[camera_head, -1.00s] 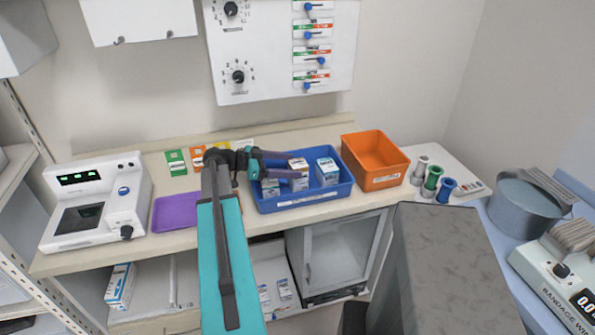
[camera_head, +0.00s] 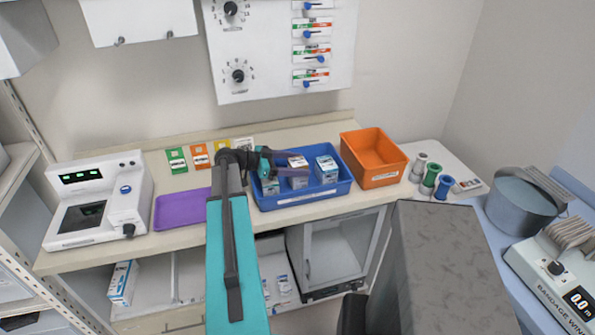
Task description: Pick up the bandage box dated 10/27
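A blue tray (camera_head: 303,197) on the counter holds three small white and blue boxes: a left box (camera_head: 270,186), a middle box (camera_head: 299,181) and a right box (camera_head: 326,171). The dates on them are too small to read. My gripper (camera_head: 303,164) reaches in from the left over the tray. Its purple fingers are apart, one toward the back and one toward the front, at the middle box. The front finger crosses in front of that box and hides part of it. I see no clear sign of a grip. The arm partly hides the left box.
An orange bin (camera_head: 374,178) stands right of the tray, with several spools (camera_head: 429,180) beyond it. A purple tray (camera_head: 180,211) and a white device (camera_head: 98,203) are at left. Colored cards (camera_head: 200,157) lie behind. A wall panel (camera_head: 282,50) hangs above.

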